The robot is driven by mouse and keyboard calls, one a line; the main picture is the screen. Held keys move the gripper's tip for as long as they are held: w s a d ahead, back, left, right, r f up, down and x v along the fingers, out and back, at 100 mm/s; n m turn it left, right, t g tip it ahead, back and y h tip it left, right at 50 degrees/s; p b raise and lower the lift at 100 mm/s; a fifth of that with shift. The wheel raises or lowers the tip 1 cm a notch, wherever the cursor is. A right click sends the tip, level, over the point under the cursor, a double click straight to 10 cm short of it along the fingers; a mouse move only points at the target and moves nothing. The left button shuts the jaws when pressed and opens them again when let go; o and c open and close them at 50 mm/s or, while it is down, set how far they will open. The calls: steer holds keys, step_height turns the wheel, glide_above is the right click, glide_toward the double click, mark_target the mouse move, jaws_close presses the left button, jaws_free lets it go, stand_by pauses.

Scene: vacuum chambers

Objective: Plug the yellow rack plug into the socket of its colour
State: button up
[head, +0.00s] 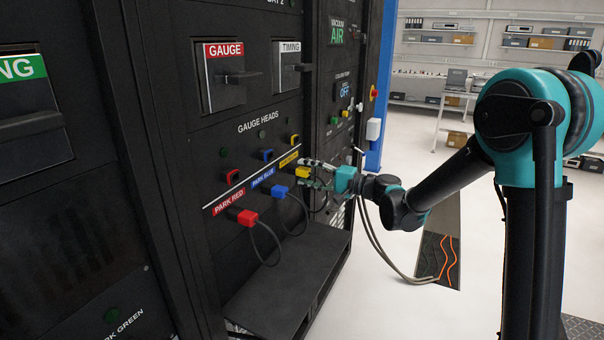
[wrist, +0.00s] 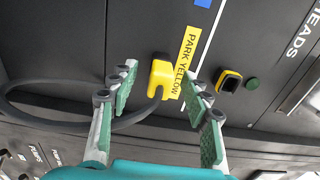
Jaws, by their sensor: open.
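The yellow rack plug (wrist: 161,76) sits at the panel in its parking place beside the PARK YELLOW label (wrist: 186,62), with a dark cable running from it. In the head view the plug (head: 302,173) is partly covered by my gripper (head: 311,174). My gripper is open. In the wrist view its fingertips (wrist: 162,84) lie to either side of the plug, with gaps visible on both sides; I cannot tell how far the tips reach along it. The yellow-framed socket (wrist: 229,81) is to the right in the wrist view; in the head view this socket (head: 294,139) is above the plug.
The blue plug (head: 279,191) and red plug (head: 246,217) are parked to the left, their cables hanging. The blue socket (head: 267,156) and red socket (head: 233,176) are above them. A dark shelf (head: 290,280) juts out below. Open floor lies to the right.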

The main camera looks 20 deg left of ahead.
stand_by(0.6)
jaws_close()
steer(key=shift+d, duration=0.1)
stand_by(0.3)
steer(key=shift+s+d, duration=0.2)
steer(key=shift+d, duration=2.7)
step_height(320, 180, up, 10)
glide_above(309, 173)
steer(key=d, duration=0.2)
steer(key=shift+a, duration=1.2)
stand_by(1.6)
